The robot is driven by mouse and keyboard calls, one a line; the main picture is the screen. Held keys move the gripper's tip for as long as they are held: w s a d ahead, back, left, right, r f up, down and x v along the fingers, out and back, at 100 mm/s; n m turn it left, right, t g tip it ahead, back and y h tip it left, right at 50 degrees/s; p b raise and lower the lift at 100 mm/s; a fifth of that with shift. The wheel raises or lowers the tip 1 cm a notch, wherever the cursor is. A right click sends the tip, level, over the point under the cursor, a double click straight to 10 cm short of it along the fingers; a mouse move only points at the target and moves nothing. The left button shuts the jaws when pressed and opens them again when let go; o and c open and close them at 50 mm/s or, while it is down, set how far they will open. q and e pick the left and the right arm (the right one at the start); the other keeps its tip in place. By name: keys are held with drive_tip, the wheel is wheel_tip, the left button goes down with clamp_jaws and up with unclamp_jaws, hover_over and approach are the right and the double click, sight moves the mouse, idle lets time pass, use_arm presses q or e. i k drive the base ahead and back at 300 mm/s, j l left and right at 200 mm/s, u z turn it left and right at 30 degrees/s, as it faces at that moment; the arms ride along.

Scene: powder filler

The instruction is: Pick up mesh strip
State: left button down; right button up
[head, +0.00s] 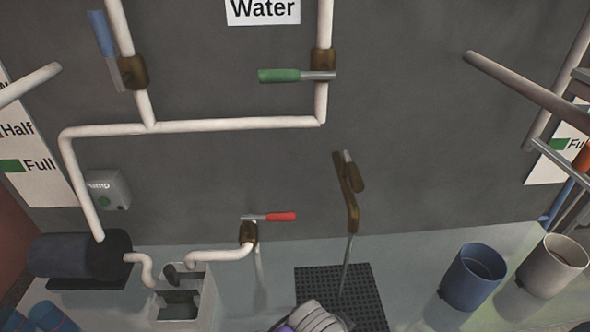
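A dark square gridded mat (372,296) lies on the grey counter at the bottom centre, below the brown tap (351,205). It is the only mesh-like thing I see, and I cannot tell whether it is the mesh strip. A light grey ribbed object (318,317) with a bit of purple covers the mat's front edge and is cut off by the bottom of the picture. I cannot tell what it is.
A blue bucket (470,280) and a cream bucket (549,270) stand at right. A dark pump cylinder (70,255) and a small grey box (203,300) stand at left. White pipes with blue, green (278,76) and red (281,217) valve handles run along the dark wall.

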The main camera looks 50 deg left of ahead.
sight(175, 290)
drive_tip(key=k+u, duration=0.15)
drive_tip(key=u, duration=2.65)
